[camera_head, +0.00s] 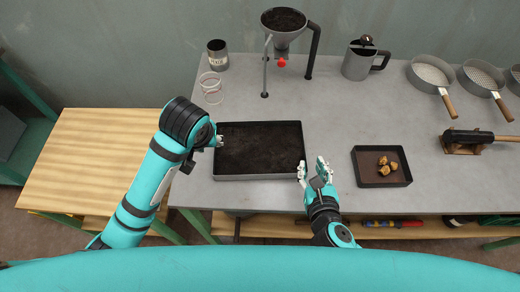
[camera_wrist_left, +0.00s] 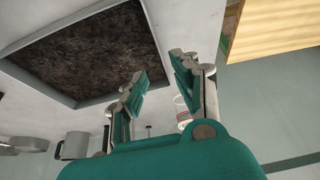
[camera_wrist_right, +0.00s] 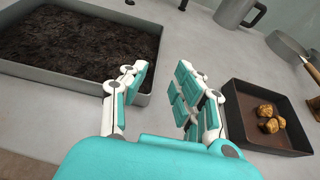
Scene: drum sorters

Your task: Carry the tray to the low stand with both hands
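The tray (camera_head: 258,177) is a grey rectangular pan filled with dark soil, flat on the grey table. It also shows in the left wrist view (camera_wrist_left: 90,103) and the right wrist view (camera_wrist_right: 60,77). The light wooden-topped stand (camera_head: 85,160) is left of the table, its top bare. My left gripper (camera_head: 219,141) is at the tray's left side, partly hidden by its wrist; the left wrist view shows its fingers apart and empty (camera_wrist_left: 158,72). My right gripper (camera_head: 311,165) is open and empty beside the tray's front right corner; I cannot tell if it touches.
A small dark tray (camera_head: 367,180) with golden lumps lies right of my right gripper. A funnel on a stand (camera_head: 283,38), a can (camera_head: 217,56), a clear beaker (camera_head: 211,86), a jug (camera_head: 358,62) and sieves (camera_head: 432,72) stand behind. The table's front middle is clear.

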